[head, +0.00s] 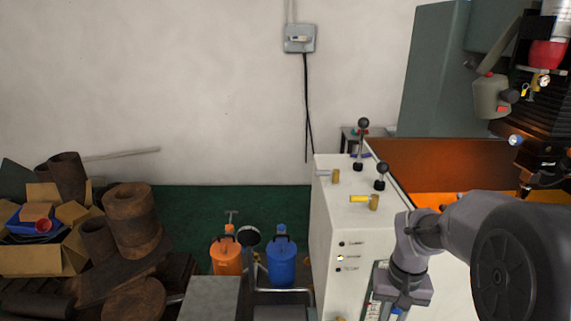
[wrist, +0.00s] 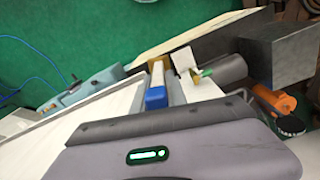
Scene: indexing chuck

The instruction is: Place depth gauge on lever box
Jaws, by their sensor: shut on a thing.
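The lever box (head: 335,232) is the white cabinet right of centre in the head view. Its top carries two black-knobbed levers (head: 363,140) and two brass pieces with handles, one handle yellow (head: 360,199). My gripper (head: 398,305) is low in front of the box's right part in the head view, pointing down. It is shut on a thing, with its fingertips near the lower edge.
An orange bottle (head: 226,255) and a blue bottle (head: 281,262) stand left of the box. A grey block (head: 210,300) is in front of them. Rusty cylinders (head: 131,220) and a cardboard box (head: 35,262) fill the left. A machine stands at the right.

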